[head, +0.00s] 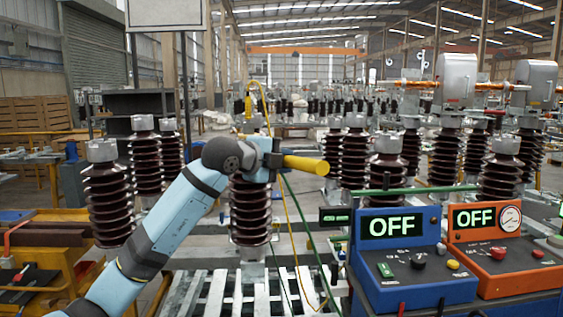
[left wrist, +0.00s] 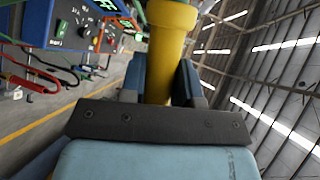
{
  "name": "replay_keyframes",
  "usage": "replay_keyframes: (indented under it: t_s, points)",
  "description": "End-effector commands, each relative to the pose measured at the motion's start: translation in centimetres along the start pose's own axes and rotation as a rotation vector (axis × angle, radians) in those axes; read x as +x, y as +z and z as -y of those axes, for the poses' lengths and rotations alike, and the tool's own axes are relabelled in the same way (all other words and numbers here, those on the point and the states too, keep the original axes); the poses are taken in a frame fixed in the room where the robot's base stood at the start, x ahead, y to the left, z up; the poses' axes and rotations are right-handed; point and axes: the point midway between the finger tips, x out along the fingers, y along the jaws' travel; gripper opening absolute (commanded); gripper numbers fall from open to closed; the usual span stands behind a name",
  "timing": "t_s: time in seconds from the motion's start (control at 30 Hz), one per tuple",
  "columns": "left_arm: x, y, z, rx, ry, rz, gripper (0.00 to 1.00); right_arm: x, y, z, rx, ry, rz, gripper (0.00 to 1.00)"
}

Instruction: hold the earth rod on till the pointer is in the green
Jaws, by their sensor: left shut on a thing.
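My left gripper (head: 272,160) is shut on the yellow earth rod (head: 306,165), whose thick end sticks out to the right. The left wrist view shows the yellow rod (left wrist: 170,50) between the two blue fingers (left wrist: 162,80). The gripper is in front of a brown ribbed insulator (head: 250,212) and hides its top. A yellow lead (head: 289,215) loops above the gripper and hangs down beside it. I cannot tell whether the rod's far end touches anything. The round dial (head: 509,218) is on the orange box (head: 503,265); its pointer is too small to read. My right gripper is out of view.
A blue box (head: 412,283) with a green "OFF" display stands left of the orange one, which also reads "OFF". Several brown insulators (head: 108,200) stand around. A slatted metal stand (head: 215,290) is below. Red leads (left wrist: 28,83) show in the left wrist view.

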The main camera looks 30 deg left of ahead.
Motion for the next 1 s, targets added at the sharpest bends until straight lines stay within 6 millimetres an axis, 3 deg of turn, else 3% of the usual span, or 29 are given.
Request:
replay_keyframes:
  t_s: [0.5,1.0]
  points:
    - [-3.1,-3.9,-0.9,0.002,-0.004,-0.001,0.0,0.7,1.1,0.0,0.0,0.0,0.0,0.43]
    - [-3.4,-4.2,-1.0,0.001,-0.002,0.0,0.0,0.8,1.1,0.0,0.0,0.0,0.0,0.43]
